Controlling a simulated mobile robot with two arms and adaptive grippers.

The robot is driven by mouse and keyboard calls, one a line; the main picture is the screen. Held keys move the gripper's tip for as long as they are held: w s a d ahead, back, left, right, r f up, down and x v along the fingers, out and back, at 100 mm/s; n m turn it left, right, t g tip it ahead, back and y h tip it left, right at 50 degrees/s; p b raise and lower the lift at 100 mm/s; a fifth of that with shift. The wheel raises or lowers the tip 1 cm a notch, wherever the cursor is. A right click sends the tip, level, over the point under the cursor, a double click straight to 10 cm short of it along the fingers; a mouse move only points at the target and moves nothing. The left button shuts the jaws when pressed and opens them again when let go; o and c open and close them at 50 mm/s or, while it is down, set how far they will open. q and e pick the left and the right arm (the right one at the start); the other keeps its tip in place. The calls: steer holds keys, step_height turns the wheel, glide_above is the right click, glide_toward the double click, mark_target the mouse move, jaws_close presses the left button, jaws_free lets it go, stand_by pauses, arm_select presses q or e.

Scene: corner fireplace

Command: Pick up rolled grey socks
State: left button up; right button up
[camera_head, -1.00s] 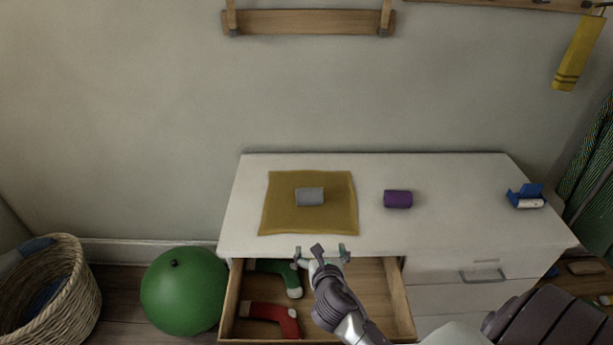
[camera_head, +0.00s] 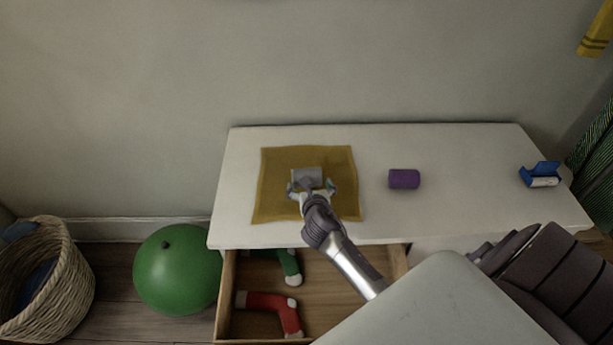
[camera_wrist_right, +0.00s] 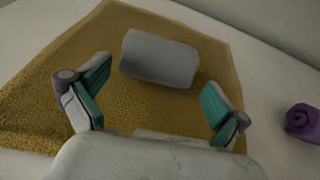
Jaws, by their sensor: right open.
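The rolled grey socks (camera_head: 307,176) lie on a mustard-yellow cloth (camera_head: 273,207) on the white dresser top. My right gripper (camera_head: 312,188) is over the cloth, just on the near side of the socks. In the right wrist view the grey roll (camera_wrist_right: 159,59) lies crosswise just beyond the two open fingertips (camera_wrist_right: 155,82), with nothing held between them. The fingers partly cover the near side of the socks in the head view. My left gripper is not in view.
Below, an open drawer (camera_head: 226,300) holds green and red socks. A green ball (camera_head: 178,270) and wicker basket (camera_head: 72,285) stand left.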

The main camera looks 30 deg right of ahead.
steer(key=shift+w+d+f, duration=0.1)
steer(key=shift+w+d, duration=0.15)
steer(key=shift+w, duration=0.35)
steer(key=x, duration=0.3)
steer(key=shift+w, duration=0.3)
steer(key=shift+w+d+f, duration=0.15)
steer(key=shift+w, duration=0.05)
steer(key=shift+s, duration=0.1)
steer(key=shift+c, duration=0.5)
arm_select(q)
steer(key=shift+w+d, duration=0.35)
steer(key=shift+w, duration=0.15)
arm_select(e)
steer(key=c, duration=0.7)
steer(key=shift+c, duration=0.2)
